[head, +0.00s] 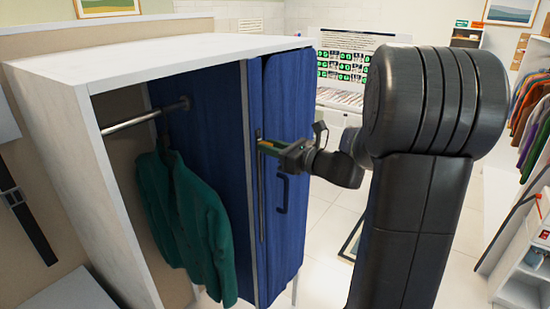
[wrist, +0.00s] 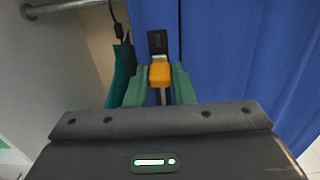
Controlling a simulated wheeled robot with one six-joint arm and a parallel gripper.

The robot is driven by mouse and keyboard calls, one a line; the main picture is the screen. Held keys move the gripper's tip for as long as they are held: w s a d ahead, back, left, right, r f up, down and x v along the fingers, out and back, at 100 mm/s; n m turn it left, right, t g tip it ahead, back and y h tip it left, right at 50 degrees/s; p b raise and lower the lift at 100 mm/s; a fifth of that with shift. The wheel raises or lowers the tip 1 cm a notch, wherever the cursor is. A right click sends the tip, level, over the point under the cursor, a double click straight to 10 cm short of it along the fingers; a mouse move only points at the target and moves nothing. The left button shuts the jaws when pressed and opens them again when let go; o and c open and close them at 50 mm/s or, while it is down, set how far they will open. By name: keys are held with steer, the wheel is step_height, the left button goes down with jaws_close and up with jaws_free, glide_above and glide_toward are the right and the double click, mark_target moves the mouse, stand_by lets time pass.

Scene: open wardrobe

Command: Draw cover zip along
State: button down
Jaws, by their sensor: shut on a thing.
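The blue cover (head: 290,240) hangs on the open side of the white wardrobe (head: 190,58), with more blue fabric inside. A narrow vertical zip strip (head: 262,215) runs down the cover near its front edge. My gripper (head: 266,146) is at the upper part of this strip. In the wrist view the green finger pads (wrist: 158,90) are close on both sides of an orange-yellow zip pull (wrist: 160,74). A black piece (wrist: 157,42) shows just beyond the pull. The fingers hide part of the zip in the head view.
A dark green jacket (head: 190,220) hangs from a metal rail (head: 145,117) inside the wardrobe. A dark loop handle (head: 282,195) is on the cover below my gripper. A clothes rack (head: 530,115) and white shelves (head: 525,255) stand at the right.

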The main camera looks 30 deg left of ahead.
steer(key=shift+r+p, duration=0.35)
steer(key=shift+r, duration=1.05)
steer(key=c, duration=1.2)
jaws_free()
steer(key=shift+c, duration=0.2)
steer(key=shift+d+f, duration=0.1)
steer(key=shift+d, duration=0.25)
steer(key=s+d+b, duration=0.1)
steer(key=d+b, duration=0.2)
steer(key=d, duration=1)
steer(key=shift+b, duration=0.3)
